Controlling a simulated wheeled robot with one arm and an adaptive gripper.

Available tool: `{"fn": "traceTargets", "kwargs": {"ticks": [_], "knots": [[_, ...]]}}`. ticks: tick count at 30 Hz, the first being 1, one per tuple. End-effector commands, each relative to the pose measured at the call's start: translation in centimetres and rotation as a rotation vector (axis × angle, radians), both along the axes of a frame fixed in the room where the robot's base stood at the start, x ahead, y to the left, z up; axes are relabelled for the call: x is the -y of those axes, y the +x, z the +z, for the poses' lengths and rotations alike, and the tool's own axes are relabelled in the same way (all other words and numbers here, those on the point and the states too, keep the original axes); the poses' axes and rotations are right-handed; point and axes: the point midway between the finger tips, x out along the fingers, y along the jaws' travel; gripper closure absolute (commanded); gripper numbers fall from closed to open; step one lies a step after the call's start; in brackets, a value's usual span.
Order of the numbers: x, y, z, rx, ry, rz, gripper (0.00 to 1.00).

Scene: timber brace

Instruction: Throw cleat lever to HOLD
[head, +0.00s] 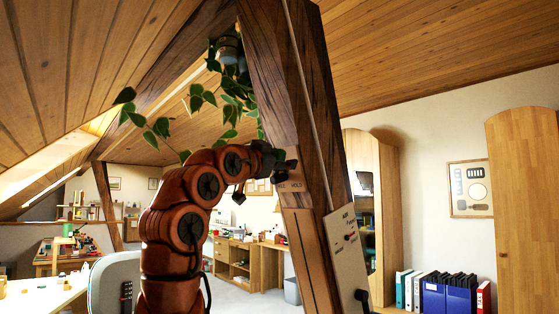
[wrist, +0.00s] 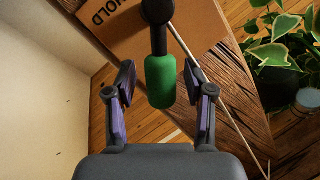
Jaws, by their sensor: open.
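The cleat lever (wrist: 160,80) shows in the wrist view as a green grip on a black stem. The stem meets a tan plate (wrist: 185,22) printed HOLD at its upper left. My gripper (wrist: 163,88) is open, one finger on each side of the green grip, with visible gaps; I see no contact. In the head view my gripper (head: 272,162) is at the timber brace (head: 285,90), just above the plate lettering HOLD (head: 296,187). The lever cannot be made out there, as my gripper covers that spot.
A pale cord (wrist: 225,105) runs along the brace beside the lever. A leafy plant (head: 232,95) hangs close above my arm. A pale panel (head: 346,262) with small controls is lower on the brace. A wardrobe (head: 522,200) and binders (head: 447,295) stand at right.

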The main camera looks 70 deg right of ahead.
Motion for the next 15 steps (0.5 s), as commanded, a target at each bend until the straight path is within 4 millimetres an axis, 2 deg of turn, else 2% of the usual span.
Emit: {"fn": "traceTargets", "kwargs": {"ticks": [8,15], "knots": [[-1.0,0.5,-0.2,-0.002,-0.001,0.002,0.47],[-3.9,1.4,-0.8,0.0,-0.002,0.003,0.47]]}}
